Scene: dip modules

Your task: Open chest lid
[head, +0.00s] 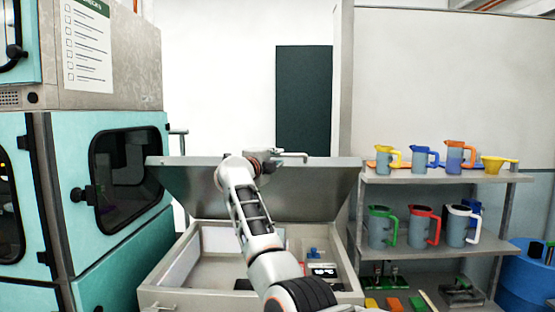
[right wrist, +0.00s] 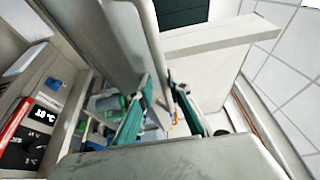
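The chest (head: 150,296) is a pale grey box in the lower middle of the head view. Its grey lid (head: 320,190) is raised and tilted, so the inside shows. A metal handle (head: 292,154) sits at the lid's upper edge. My right arm reaches over the chest, and my right gripper (head: 268,163) is at the handle. My left gripper is not in view.
Inside the chest are a temperature display (head: 324,271) and a small blue item (head: 314,254). A teal cabinet (head: 125,250) stands close on the left. A shelf rack (head: 440,178) with several jugs stands on the right, beside a blue bin (head: 525,280).

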